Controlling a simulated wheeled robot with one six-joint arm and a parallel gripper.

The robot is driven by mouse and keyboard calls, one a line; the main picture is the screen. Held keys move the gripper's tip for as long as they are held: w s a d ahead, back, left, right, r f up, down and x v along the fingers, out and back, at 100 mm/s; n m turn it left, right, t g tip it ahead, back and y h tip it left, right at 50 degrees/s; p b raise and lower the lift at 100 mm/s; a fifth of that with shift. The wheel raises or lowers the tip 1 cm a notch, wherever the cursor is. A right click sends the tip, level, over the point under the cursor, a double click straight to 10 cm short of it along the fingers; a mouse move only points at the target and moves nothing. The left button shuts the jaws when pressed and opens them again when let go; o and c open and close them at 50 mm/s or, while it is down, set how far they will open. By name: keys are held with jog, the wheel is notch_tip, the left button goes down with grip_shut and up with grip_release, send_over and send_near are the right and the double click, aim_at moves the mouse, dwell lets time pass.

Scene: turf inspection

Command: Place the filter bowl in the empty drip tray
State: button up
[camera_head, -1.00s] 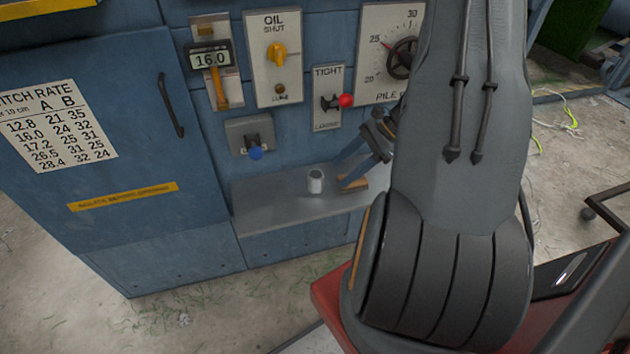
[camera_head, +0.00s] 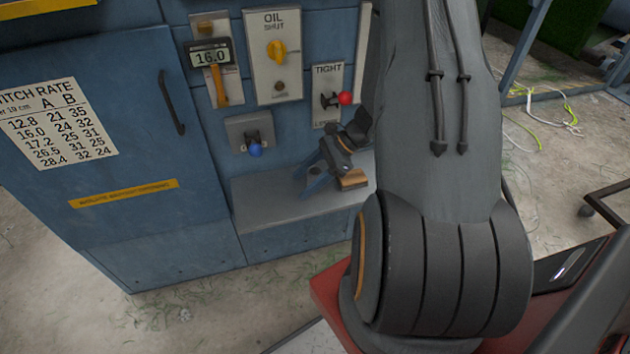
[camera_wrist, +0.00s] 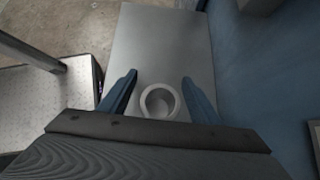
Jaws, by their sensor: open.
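The filter bowl, a small pale round cup (camera_wrist: 160,104), stands upright on a grey metal ledge (camera_wrist: 160,40). In the wrist view it sits between the two blue fingers of my gripper (camera_wrist: 159,77), with a visible gap on each side. My gripper is open. In the head view my gripper (camera_head: 314,178) is low over the ledge (camera_head: 262,204), and its fingers mostly hide the bowl. I cannot make out an empty drip tray in either view.
Behind the ledge stands a blue cabinet (camera_head: 120,215) with a blue knob (camera_head: 255,149), a red-tipped lever (camera_head: 345,98) and a yellow oil valve (camera_head: 276,51). The ledge's left part is bare. A textured metal plate (camera_wrist: 45,105) lies left in the wrist view.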

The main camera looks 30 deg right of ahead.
jog(key=shift+c, duration=0.4)
jog(key=c, duration=1.2)
